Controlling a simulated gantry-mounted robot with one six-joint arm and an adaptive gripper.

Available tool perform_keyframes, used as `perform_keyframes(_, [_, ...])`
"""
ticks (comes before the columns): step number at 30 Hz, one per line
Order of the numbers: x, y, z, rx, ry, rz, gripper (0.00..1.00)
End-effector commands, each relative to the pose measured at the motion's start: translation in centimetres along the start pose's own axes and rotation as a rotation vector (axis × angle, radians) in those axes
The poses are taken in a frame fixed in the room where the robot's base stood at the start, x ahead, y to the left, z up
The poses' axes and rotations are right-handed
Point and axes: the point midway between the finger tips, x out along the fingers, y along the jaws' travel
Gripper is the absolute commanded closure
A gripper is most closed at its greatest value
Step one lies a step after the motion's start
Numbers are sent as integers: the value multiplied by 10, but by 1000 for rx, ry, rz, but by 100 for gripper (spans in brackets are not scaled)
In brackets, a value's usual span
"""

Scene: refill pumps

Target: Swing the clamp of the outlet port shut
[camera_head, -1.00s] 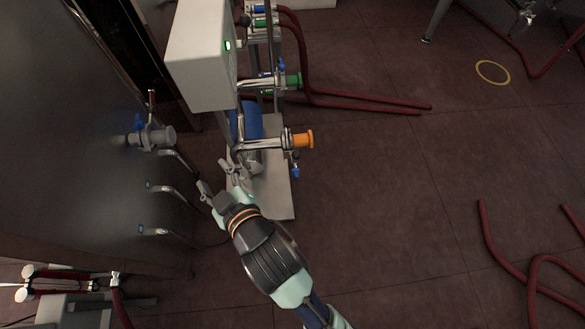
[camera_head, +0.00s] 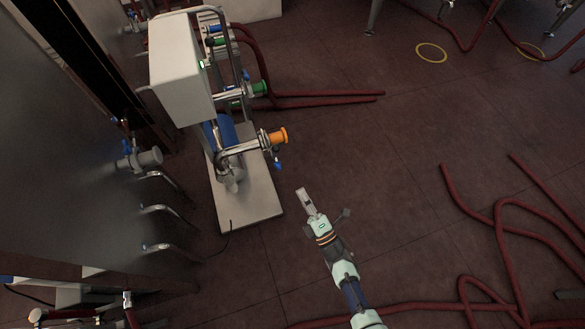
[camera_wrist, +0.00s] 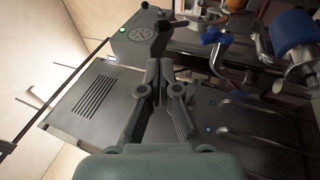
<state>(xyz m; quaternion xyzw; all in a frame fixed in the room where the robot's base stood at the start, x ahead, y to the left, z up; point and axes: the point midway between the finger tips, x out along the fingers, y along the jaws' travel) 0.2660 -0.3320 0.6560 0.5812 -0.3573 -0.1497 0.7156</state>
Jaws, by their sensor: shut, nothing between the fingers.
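The pump (camera_head: 250,198) stands on a pale base plate left of centre in the head view. It has a port with an orange cap (camera_head: 277,137) and, behind it, one with a green cap (camera_head: 260,88). A blue handle (camera_head: 278,166) hangs below the orange-capped port. I cannot tell which port is the outlet, nor how its clamp stands. My gripper (camera_head: 304,198) is in front and to the right of the orange-capped port, clear of it. It is shut and empty; its closed fingers (camera_wrist: 161,72) also show in the wrist view.
A grey tank wall (camera_head: 60,160) with a valve (camera_head: 140,159) and several bent pipes is on the left. Red hoses (camera_head: 500,230) lie on the floor at right and behind. The floor between is clear. The wrist view shows a blue handle (camera_wrist: 214,36).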

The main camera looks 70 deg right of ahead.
Motion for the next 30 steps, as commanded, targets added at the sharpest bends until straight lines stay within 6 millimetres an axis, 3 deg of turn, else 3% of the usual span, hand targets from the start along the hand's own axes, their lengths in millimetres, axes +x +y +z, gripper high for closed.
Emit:
perform_keyframes(12, [88, 0, -1, 3, 2, 6, 100])
perform_keyframes(18, [119, 0, 0, 3, 0, 4, 100])
perform_keyframes(30, [130, 1, 0, 3, 0, 1, 100])
